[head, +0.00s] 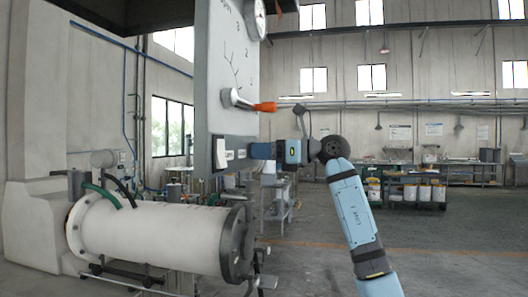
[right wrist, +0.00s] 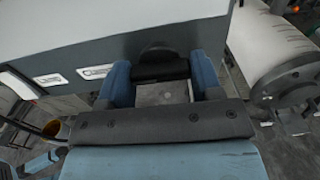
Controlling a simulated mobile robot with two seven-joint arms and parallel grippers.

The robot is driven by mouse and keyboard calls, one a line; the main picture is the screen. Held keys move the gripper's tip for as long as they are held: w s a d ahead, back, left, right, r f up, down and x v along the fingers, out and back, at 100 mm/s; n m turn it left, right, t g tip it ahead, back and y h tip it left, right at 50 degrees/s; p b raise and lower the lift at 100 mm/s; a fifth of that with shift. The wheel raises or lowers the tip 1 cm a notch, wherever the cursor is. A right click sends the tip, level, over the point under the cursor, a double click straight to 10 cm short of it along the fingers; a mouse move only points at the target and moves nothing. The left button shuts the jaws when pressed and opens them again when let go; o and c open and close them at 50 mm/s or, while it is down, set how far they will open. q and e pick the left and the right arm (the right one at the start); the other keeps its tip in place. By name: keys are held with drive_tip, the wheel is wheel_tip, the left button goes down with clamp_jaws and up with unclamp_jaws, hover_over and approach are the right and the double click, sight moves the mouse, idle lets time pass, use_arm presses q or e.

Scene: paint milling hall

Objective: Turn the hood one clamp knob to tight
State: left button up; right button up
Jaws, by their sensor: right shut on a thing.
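A tall grey panel (head: 232,90) stands left of centre in the head view. My right gripper (head: 256,151) reaches in from the right to the panel's lower edge. In the right wrist view its two blue fingers (right wrist: 160,78) stand on either side of a dark knob (right wrist: 160,68) on the panel's dark lower strip. The gripper is shut on this knob. The knob's pointer or marks are hidden, so I cannot tell its setting. In the head view the gripper covers the knob. My left gripper is out of view.
A lever with an orange handle (head: 265,107) sticks out of the panel just above my gripper. A white horizontal cylinder (head: 150,236) lies below left.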

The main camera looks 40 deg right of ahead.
drive_tip(key=m+p, duration=1.3)
drive_tip(key=m, duration=0.4)
drive_tip(key=shift+m, duration=0.4)
idle(0.3)
drive_tip(key=o, duration=0.7)
drive_tip(key=shift+o, duration=1.1)
